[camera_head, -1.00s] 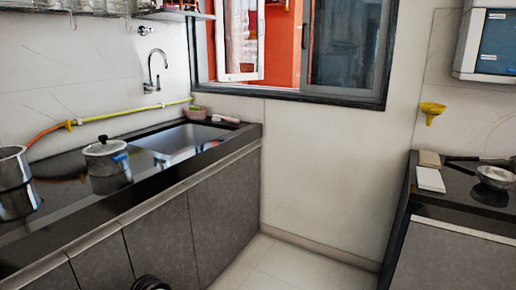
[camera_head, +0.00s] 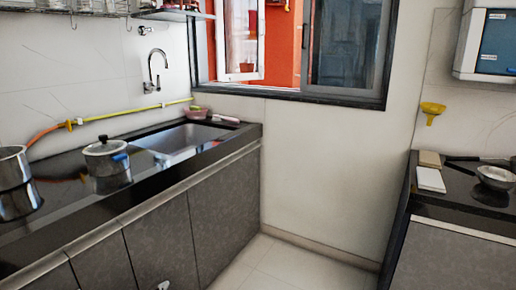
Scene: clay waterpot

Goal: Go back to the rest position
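Neither of my grippers can be made out in the head view. A small pale piece shows at the bottom edge, in front of the left cabinets; it is too little to tell what it is. No clay waterpot is in view.
A dark counter (camera_head: 62,222) with a sink (camera_head: 183,139), a lidded pot (camera_head: 105,157) and a steel pot (camera_head: 13,170) runs along the left. A second counter (camera_head: 459,208) with a pan (camera_head: 495,177) stands at the right. Bare floor (camera_head: 285,263) lies between them.

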